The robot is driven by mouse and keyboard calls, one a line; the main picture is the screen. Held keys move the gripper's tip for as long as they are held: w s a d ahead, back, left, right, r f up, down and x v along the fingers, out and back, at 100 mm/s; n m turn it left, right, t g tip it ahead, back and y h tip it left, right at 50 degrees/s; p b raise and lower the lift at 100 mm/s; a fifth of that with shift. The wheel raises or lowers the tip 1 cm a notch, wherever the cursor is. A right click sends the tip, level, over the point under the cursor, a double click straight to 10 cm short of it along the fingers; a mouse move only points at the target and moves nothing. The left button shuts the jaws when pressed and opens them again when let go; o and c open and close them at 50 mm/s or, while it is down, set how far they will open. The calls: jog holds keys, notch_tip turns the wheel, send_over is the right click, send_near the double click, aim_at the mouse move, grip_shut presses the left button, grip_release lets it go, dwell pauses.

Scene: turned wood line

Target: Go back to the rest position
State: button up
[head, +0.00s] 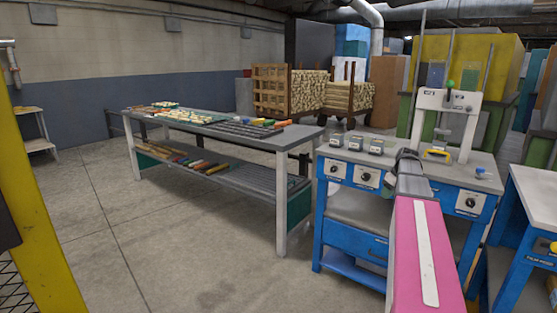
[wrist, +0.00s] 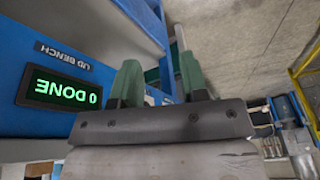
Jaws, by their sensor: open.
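My gripper (wrist: 158,75) shows in the wrist view as two green fingers standing apart on a dark grey mount, with nothing between them. It is beside the blue front of a bench (wrist: 75,50), which carries a lit display (wrist: 60,93) with green characters, seen upside down. In the head view my pink arm reaches forward from the lower right, and its dark end is in front of the blue bench (head: 345,222). The fingertips cannot be made out there. I cannot tell whether the fingers touch the bench.
A grey table (head: 215,128) with turned wood pieces on top and on its lower shelf stands left of the blue bench. A white press (head: 443,115) stands on the bench. Another blue bench (head: 525,250) is close on the right. The concrete floor (head: 140,240) at left is clear.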

jog(key=s+a+f+m+g+h, duration=0.1)
jog(key=s+a+f+m, duration=0.2)
jog(key=s+a+f, duration=0.7)
jog(key=s+a+f+m+g+h, duration=0.1)
jog(key=s+a+f+m, duration=0.2)
jog(key=s+a+f, duration=0.8)
jog(key=a+f, duration=0.1)
jog(key=a, duration=0.5)
jog(key=shift+s+a+f, duration=0.15)
jog(key=shift+s, duration=0.1)
